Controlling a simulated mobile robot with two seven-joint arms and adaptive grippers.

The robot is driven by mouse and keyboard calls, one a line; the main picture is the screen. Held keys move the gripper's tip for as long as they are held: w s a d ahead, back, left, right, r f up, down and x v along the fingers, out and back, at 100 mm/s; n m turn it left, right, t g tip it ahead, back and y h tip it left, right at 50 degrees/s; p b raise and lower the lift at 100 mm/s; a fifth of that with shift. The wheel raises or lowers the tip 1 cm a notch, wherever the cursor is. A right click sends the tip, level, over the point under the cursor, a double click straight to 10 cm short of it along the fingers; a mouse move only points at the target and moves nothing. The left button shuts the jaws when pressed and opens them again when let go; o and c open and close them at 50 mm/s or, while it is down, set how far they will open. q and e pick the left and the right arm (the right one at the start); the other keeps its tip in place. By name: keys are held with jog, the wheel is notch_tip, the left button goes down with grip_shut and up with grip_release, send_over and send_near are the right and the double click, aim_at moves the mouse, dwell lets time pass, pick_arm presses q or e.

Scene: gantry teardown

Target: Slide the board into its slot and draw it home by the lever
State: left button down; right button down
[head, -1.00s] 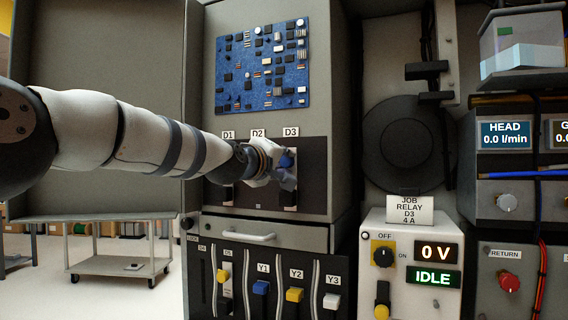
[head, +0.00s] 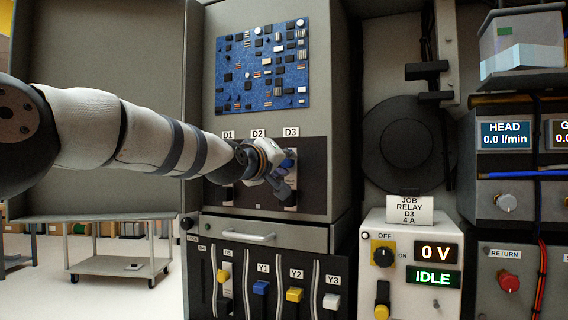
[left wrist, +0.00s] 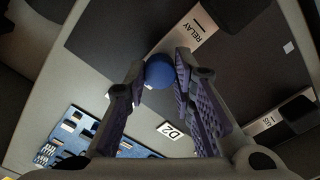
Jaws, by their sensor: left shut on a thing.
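A blue round knob (left wrist: 159,70) sits between the two fingertips of my left gripper (head: 284,176) at the D3 bay (head: 291,200) of the dark panel. My left gripper is shut on the knob, and its fingers also show in the left wrist view (left wrist: 158,80). A pale strip marked RELAY (left wrist: 200,35) lies just beyond the knob. A blue circuit board (head: 262,66) is on the cabinet face above. Below, the lower bay holds levers: a blue one at Y1 (head: 261,287), a yellow one at Y2 (head: 294,294) and a white one at Y3 (head: 331,301). My right gripper is not in view.
A drawer handle (head: 249,236) sticks out under the bays. A white power unit (head: 402,232) at the right reads 0 V and IDLE, with a JOB RELAY D3 4 A card (head: 409,210) on top. A cart (head: 118,250) stands at the left.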

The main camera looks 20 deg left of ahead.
pick_arm(q)
jog(key=shift+f, duration=0.25)
jog(key=c, duration=1.4)
grip_release()
jog(key=shift+s, duration=0.1)
jog(key=shift+o, duration=0.3)
jog(key=shift+a+r, duration=0.1)
jog(key=shift+r, duration=0.1)
jog(key=shift+s, duration=0.15)
jog(key=s+a, duration=0.1)
jog(key=s, duration=0.6)
jog(key=shift+s, duration=0.15)
